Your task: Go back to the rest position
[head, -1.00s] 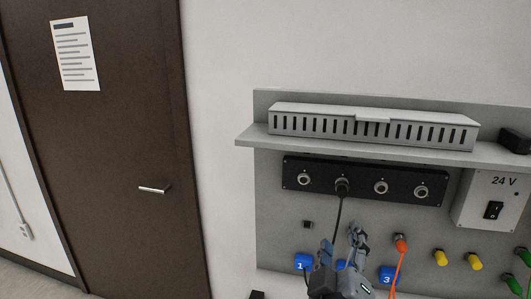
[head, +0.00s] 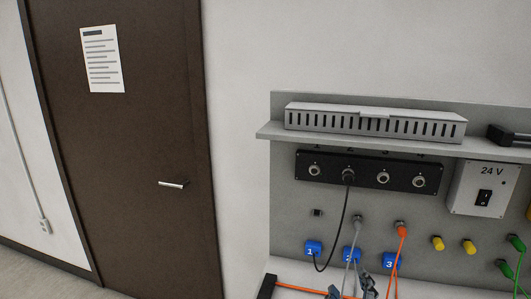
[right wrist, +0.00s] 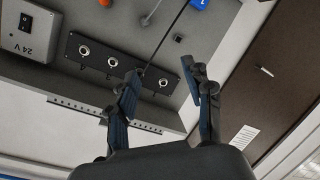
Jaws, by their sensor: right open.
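My right gripper (head: 350,292) shows at the bottom edge of the head view, below the blue blocks and only partly in frame. In the right wrist view its two fingers (right wrist: 160,78) are spread apart with nothing between them. Beyond them is the wall panel, seen upside down. A black plug (head: 348,176) sits in the second socket of the black socket strip (head: 330,170), and its cable hangs down toward blue block 1 (head: 313,248). A grey plug (head: 357,222) with a grey cable sits on the panel. My left gripper is out of view.
An orange plug (head: 401,230) and its cable hang right of the grey one. Yellow and green connectors and a 24 V box (head: 482,188) are farther right. A slotted duct (head: 375,122) lies on the shelf. A brown door (head: 130,170) stands left; the wall between is bare.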

